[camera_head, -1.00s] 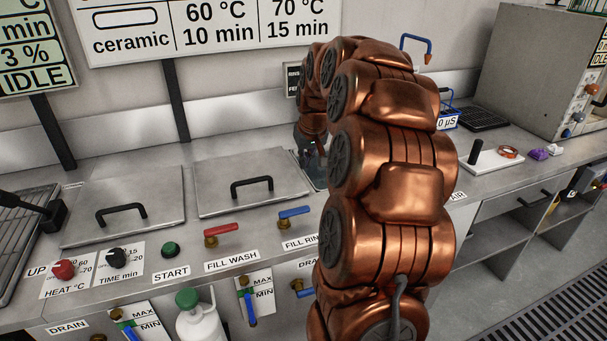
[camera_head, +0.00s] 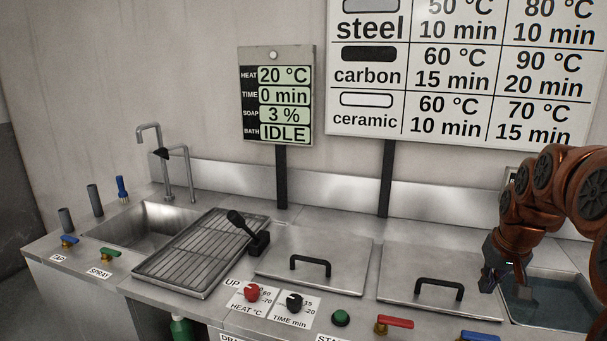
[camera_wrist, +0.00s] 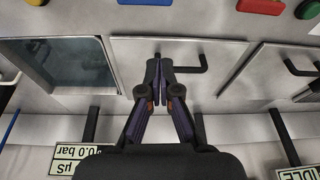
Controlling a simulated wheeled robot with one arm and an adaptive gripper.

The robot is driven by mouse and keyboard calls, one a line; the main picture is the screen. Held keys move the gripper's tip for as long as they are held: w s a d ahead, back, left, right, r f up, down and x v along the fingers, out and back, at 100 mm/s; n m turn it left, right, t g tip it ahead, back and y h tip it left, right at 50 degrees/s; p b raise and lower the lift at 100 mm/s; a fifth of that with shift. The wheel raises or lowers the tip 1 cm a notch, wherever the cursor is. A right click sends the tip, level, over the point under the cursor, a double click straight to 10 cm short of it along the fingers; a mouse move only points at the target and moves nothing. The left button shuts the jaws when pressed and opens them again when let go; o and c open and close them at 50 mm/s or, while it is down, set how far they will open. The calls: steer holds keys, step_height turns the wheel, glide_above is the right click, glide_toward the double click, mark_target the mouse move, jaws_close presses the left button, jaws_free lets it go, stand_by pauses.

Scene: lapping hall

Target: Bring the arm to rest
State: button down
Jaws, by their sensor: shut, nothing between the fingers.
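My gripper (camera_head: 505,280) is at the right of the head view, over the gap between the right lid and the open water basin. In the wrist view my gripper (camera_wrist: 158,75) points at the counter with its fingertips together and nothing between them. My copper-coloured arm comes in from the right edge of the head view, bent down to the gripper. The gripper appears above the right lid (camera_head: 408,283) near its handle; I cannot tell the exact height.
An open basin (camera_head: 550,300) with water lies right of the lids. The left lid (camera_head: 335,250), a drain rack (camera_head: 190,260), a black lever (camera_head: 250,232) and a sink (camera_head: 150,222) stand to the left. Red (camera_head: 394,322) and blue valve handles line the front. A display (camera_head: 280,95) reads IDLE.

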steer(key=s+a+r+n+g+y+p, duration=0.1)
steer(key=s+a+p, duration=0.1)
steer(key=s+a, duration=0.45)
steer(key=s+a+r+n+g+p, duration=0.15)
steer(key=s+a, duration=0.25)
steer(key=a, duration=0.6)
steer(key=s+a+g+p, duration=0.1)
steer(key=s+a, duration=0.3)
steer(key=s, duration=0.4)
steer(key=s+a+f+g+p, duration=0.1)
steer(key=s+a+p, duration=0.3)
steer(key=s, duration=0.5)
steer(key=shift+s+f+n, duration=0.25)
steer(key=shift+n, duration=0.2)
steer(key=shift+g, duration=0.25)
